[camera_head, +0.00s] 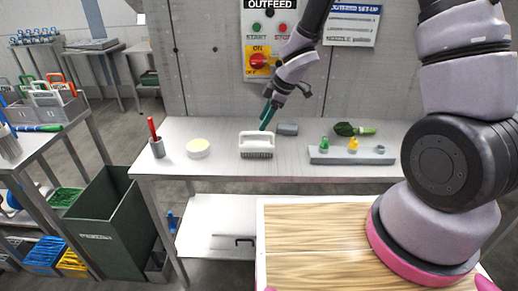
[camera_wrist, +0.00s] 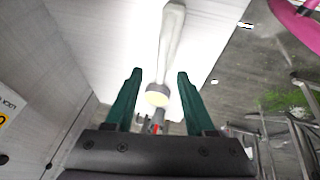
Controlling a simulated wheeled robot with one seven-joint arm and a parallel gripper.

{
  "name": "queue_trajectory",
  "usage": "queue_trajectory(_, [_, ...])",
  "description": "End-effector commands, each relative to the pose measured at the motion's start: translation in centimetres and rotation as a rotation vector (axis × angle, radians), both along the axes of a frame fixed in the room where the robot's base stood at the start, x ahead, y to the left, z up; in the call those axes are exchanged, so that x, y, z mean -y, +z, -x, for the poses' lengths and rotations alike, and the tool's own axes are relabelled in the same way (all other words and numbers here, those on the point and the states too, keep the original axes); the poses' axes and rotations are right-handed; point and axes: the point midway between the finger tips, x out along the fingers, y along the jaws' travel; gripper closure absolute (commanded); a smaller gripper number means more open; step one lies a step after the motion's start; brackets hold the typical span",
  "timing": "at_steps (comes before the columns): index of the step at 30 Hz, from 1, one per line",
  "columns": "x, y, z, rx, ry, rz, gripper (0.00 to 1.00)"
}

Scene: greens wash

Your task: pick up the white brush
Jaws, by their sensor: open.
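The white brush (camera_head: 256,137) stands bristles down on the metal table (camera_head: 220,172), its loop handle on top and grey bristles below. In the wrist view its pale handle (camera_wrist: 173,38) runs lengthwise just beyond the fingertips. My gripper (camera_head: 266,118) has teal fingers pointing down, just above and at the right part of the handle. It also shows in the wrist view (camera_wrist: 160,73), with its fingers apart and nothing held. I cannot tell whether a finger touches the handle.
Left of the brush are a cream-filled bowl (camera_head: 198,148) and a grey cup (camera_head: 157,148) with a red-handled tool. A grey cylinder (camera_head: 288,129) lies close on the right. A grey block with nozzles (camera_head: 350,155) and a green vegetable (camera_head: 346,129) are farther right.

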Motion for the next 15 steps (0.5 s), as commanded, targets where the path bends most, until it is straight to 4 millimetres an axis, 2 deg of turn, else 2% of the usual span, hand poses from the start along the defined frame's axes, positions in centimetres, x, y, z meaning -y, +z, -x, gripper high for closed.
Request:
queue_trajectory(3, [-0.5,-1.4,-0.4,-0.001,-0.004,-0.002,0.45])
queue_trajectory(15, [-1.8,-3.6,-0.5,-0.001,-0.003,0.000,0.45])
